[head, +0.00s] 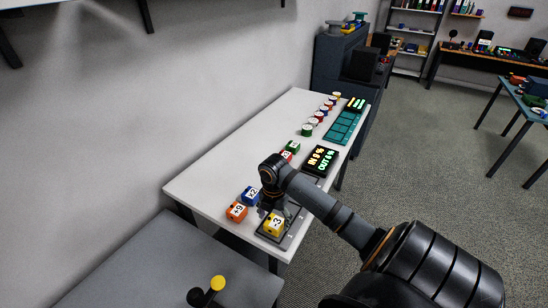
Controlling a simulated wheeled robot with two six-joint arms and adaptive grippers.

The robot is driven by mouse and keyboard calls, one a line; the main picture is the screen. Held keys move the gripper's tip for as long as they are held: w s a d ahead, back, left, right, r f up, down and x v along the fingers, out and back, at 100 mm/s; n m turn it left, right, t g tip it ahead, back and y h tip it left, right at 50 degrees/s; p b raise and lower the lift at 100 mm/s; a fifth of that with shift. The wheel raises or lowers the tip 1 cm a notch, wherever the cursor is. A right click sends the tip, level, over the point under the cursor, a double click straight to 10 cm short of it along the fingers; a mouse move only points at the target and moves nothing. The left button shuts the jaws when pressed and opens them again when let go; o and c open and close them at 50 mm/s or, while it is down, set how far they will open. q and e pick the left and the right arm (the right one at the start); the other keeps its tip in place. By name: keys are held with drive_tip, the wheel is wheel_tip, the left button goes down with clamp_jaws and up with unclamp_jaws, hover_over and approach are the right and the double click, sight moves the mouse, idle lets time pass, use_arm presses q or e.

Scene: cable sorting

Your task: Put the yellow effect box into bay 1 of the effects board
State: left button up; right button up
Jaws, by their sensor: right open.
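The yellow effect box (274,226), marked "-3", sits at the near end of the dark grey effects board (291,236), close to the table's front edge. I cannot tell whether it is fully seated in a bay, or which bay. My right gripper (271,208) points down just behind the yellow box. It is open; its fingers are small and partly hidden by my wrist. I cannot tell whether they touch the box. My arm covers part of the board. My left gripper is not in view.
An orange box (237,211) and a blue box (251,195) stand left of the board. Red and green boxes (293,147) and a lit display (320,160) lie farther back. A teal tray (343,127) and several spools (315,122) are beyond. The table's left side (215,178) is bare.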

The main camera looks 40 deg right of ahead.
sight(274, 221)
wheel_tip(274, 221, up, 8)
drive_tip(key=shift+r+b, duration=0.15)
drive_tip(key=shift+b, duration=0.3)
wheel_tip(274, 221, up, 2)
drive_tip(key=shift+r+p, duration=0.15)
drive_tip(key=shift+p, duration=0.95)
